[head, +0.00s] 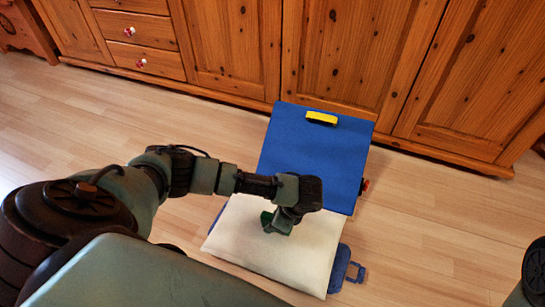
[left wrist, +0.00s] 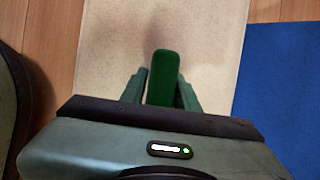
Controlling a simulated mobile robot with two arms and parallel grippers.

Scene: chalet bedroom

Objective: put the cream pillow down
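The cream pillow (head: 300,255) shows in the head view over the near half of an open blue case (head: 315,150), covering most of that half. It also fills much of the left wrist view (left wrist: 115,45). A green grip (left wrist: 163,75) stands up from the pillow. My left gripper (head: 278,224) points down at the pillow, and its fingers (left wrist: 162,90) close on both sides of the green grip. I cannot tell whether the pillow rests on the case or hangs just above it. My right gripper is not in view.
The case's raised blue panel carries a yellow piece (head: 321,118) and leans towards the wooden cabinets (head: 345,50) behind. A blue handle (head: 356,272) sticks out at the near right. The wooden floor (head: 430,235) is clear on the right and at the left (head: 60,125).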

